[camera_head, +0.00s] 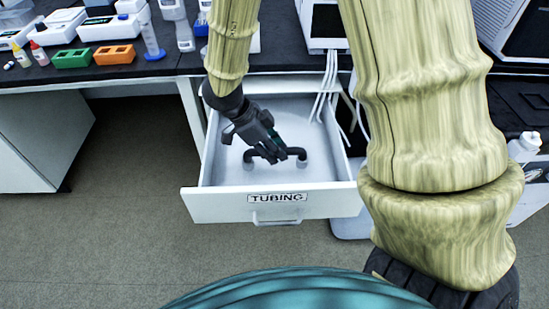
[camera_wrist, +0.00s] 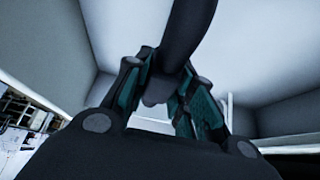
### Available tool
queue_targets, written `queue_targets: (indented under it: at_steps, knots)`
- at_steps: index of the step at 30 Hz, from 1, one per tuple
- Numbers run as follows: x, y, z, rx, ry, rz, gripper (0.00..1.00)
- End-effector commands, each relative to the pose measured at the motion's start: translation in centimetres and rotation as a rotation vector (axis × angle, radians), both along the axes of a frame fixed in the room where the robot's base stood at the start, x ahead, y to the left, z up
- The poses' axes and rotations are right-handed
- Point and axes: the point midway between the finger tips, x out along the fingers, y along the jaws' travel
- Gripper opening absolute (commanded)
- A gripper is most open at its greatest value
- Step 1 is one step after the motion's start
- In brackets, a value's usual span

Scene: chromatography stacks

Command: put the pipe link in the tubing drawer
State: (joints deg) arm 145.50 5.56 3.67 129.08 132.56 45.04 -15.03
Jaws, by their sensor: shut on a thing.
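The tubing drawer (camera_head: 218,205) is pulled open below the bench, with a white inside and a "TUBING" label on its front. My gripper (camera_head: 275,151) is over the drawer's inside, pointing down and shut on the dark pipe link (camera_head: 297,153). The link's two ends stick out on either side of the fingers and bend downward. The wrist view shows the dark link (camera_wrist: 190,28) between the green-padded fingers (camera_wrist: 168,92), with the drawer's pale walls around. Whether the link touches the drawer floor cannot be told.
White tubes (camera_head: 326,88) hang from the bench into the drawer's right back corner. The bench (camera_head: 160,68) above carries green and orange racks, bottles and instruments. A white cabinet (camera_head: 30,150) stands left, with open floor between.

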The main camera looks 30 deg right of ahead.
Motion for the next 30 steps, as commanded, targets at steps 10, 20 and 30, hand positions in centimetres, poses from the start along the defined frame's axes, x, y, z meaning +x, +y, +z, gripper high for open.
queue_targets:
  at_steps: [10,20,30]
  knots:
    - [0.0,0.0,-3.1,-0.001,-0.001,0.0,0.0]
    - [0.0,0.0,-3.3,0.0,0.0,0.001,0.3]
    - [0.0,0.0,-3.3,0.0,0.0,0.0,0.46]
